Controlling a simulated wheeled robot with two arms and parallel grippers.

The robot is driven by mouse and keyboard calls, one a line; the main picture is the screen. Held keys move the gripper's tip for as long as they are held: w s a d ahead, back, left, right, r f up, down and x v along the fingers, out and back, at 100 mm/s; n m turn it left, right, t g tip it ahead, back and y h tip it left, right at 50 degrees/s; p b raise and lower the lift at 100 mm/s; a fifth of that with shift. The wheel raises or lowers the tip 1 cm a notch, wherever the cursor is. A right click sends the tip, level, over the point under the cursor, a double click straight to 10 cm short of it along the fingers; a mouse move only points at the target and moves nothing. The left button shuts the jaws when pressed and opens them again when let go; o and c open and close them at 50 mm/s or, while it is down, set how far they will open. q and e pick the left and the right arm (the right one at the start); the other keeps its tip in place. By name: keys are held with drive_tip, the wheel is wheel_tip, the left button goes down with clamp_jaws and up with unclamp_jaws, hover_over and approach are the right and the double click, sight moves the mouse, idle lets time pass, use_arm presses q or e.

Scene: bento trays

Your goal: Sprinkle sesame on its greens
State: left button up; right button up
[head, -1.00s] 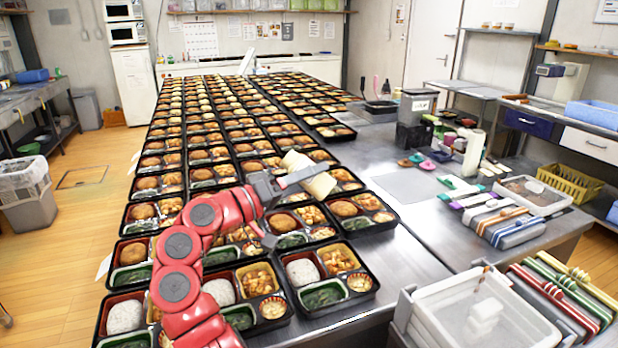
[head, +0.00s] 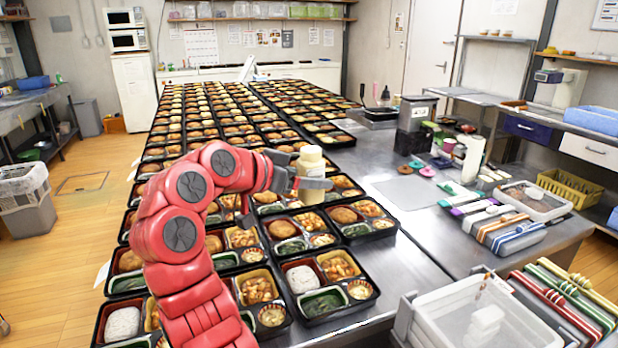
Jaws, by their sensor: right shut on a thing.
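My right gripper (head: 316,184) is shut on a cream sesame shaker (head: 311,163) with a yellowish cap. The shaker stands upright in the grip, above the rows of bento trays. Below and nearer is a front bento tray (head: 338,314) with rice, stewed food and a green-lined cup of dark greens (head: 323,302). Behind it another tray holds a brown patty and greens (head: 291,246). The grains are too small to tell whether sesame lies on any greens. My left gripper is out of view.
Many filled trays cover the table toward the back. A white bin (head: 480,318) stands at the front right, beside coloured bundles (head: 562,298). Bare steel counter (head: 430,235) lies right of the trays. My red arm hides several near trays.

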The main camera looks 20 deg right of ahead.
drive_tip(key=shift+s+d+f, duration=0.1)
drive_tip(key=shift+s+d, duration=0.05)
drive_tip(key=shift+s, duration=0.25)
drive_tip(key=s+d+f+n+h+p, duration=0.4)
drive_tip(key=s+n+p, duration=0.25)
drive_tip(key=p, duration=0.25)
drive_tip(key=s+d+f+n+h+p, duration=0.4)
drive_tip(key=s+f+n+p, duration=0.1)
drive_tip(key=s+p, duration=0.3)
drive_tip(key=w+a+f+n+t+y+p, duration=0.1)
drive_tip(key=n+t+p, duration=0.5)
drive_tip(key=n, duration=0.6)
drive_tip(key=w+a+f+n+t+y+p, duration=0.2)
drive_tip(key=w+a+n+t+y+p, duration=0.2)
drive_tip(key=n+t+p, duration=0.3)
drive_tip(key=a+n+t+y, duration=0.1)
drive_tip(key=n+t, duration=0.1)
drive_tip(key=n, duration=0.3)
drive_tip(key=shift+w+y, duration=0.25)
drive_tip(key=shift+y, duration=0.15)
